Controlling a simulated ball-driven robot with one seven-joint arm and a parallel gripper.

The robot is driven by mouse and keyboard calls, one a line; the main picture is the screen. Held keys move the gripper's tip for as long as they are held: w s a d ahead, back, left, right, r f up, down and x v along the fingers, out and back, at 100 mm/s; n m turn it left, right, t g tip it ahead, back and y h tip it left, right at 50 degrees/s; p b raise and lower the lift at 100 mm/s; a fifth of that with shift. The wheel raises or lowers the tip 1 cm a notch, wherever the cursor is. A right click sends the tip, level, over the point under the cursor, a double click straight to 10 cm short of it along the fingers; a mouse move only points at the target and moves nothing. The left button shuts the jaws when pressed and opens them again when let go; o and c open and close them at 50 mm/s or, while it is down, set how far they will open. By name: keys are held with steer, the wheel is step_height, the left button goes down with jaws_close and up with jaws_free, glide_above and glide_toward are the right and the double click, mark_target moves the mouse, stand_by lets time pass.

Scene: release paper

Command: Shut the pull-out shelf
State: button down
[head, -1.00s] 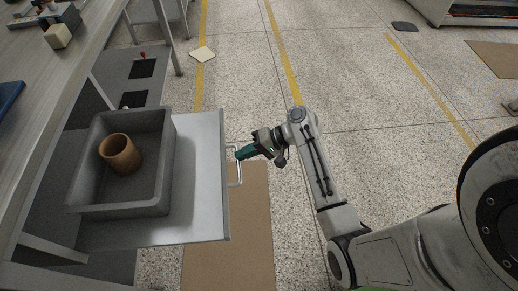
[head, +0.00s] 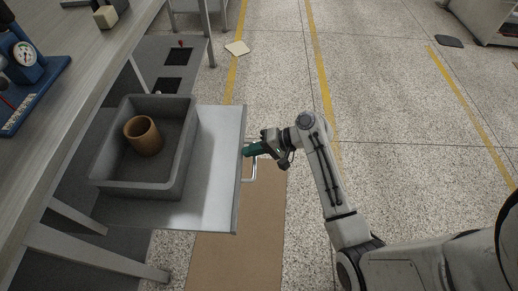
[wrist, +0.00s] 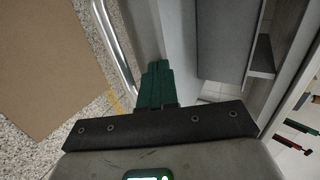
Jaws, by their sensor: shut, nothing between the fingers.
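The pull-out shelf (head: 218,170) extends from under the workbench at the left of the head view. A grey bin (head: 186,150) with a brown cup (head: 143,136) in it stands on the shelf. A silver handle (head: 252,172) is on the shelf's front edge, and it also shows in the wrist view (wrist: 112,45). My gripper (head: 250,151) has green fingers, shut and empty, at the shelf's front beside the handle. In the wrist view the fingers (wrist: 155,80) point at the shelf's front panel. I cannot tell whether the tips touch it.
The workbench top (head: 85,95) is above the shelf and holds a blue device with a gauge (head: 25,55). Bench legs (head: 95,255) stand below left. A brown mat (head: 240,240) lies on the floor. The floor to the right is open.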

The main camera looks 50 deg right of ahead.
mark_target(157, 145)
steer(key=w+a+b, duration=0.1)
steer(key=w+a, duration=0.5)
steer(key=w, duration=0.2)
steer(key=w+a+b, duration=0.2)
steer(key=w+a, duration=0.5)
steer(key=w, duration=0.2)
steer(key=w+a+b, duration=0.1)
steer(key=w+a, duration=0.6)
steer(key=w, duration=0.2)
steer(key=shift+a+f, duration=0.15)
steer(key=shift+a, duration=0.1)
steer(key=shift+w+a+b, duration=0.4)
steer(key=shift+w, duration=0.15)
steer(key=shift+w+r, duration=0.15)
steer(key=shift+r, duration=0.1)
steer(key=shift+a, duration=0.1)
steer(key=shift+s+d+p, duration=0.25)
steer(key=shift+s+p, duration=0.1)
steer(key=s+d, duration=0.1)
steer(key=s+p, duration=0.1)
steer(key=s+d, duration=0.1)
steer(key=shift+s+d+r+p, duration=0.1)
steer(key=shift+d+r+p, duration=0.15)
steer(key=shift+d+p, duration=0.05)
steer(key=p+v, duration=0.3)
steer(key=v, duration=0.6)
steer(key=shift+s+f, duration=0.15)
